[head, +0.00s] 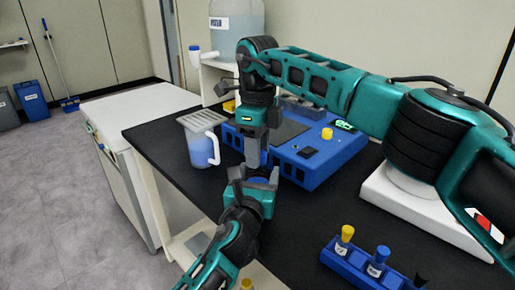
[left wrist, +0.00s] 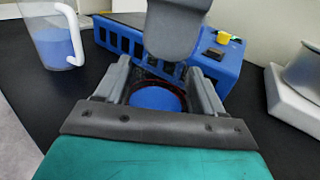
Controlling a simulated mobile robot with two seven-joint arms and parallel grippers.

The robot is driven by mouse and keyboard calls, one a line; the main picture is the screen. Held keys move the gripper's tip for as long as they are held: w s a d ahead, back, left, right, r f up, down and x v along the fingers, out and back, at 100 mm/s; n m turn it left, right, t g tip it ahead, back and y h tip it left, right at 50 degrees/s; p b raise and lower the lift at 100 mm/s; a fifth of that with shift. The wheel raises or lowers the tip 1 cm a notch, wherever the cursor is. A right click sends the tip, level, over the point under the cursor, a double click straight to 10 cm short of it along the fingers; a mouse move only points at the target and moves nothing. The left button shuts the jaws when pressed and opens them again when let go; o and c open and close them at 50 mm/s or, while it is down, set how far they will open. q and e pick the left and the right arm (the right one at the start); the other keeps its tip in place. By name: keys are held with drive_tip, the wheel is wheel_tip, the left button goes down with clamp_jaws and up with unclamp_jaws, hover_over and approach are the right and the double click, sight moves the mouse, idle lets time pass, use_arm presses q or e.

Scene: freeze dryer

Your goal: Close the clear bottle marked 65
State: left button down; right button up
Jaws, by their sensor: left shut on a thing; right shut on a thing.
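My left gripper (head: 252,180) comes up from below in the head view. In the left wrist view its fingers (left wrist: 160,92) are shut around a round thing with a blue top face (left wrist: 158,99) and a dark rim. I cannot tell whether this face is a cap or the bottle's contents. My right gripper (head: 256,160) points down directly above the left one and also shows in the left wrist view (left wrist: 172,45). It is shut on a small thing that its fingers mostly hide. No 65 marking is readable.
A blue rack (head: 335,262) holds bottles with yellow (head: 347,232), blue (head: 382,252) and black caps. A blue device (head: 310,170) stands behind the grippers, with a yellow piece (head: 327,133) on it. A jug of blue liquid (head: 201,150) is left. A white-based apparatus (head: 400,200) stands right.

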drive_tip(key=c, duration=0.3)
drive_tip(key=o, duration=1.2)
drive_tip(key=shift+r, duration=0.15)
wheel_tip(320, 180, up, 12)
use_arm(q)
drive_tip(key=shift+c, duration=0.2)
unclamp_jaws()
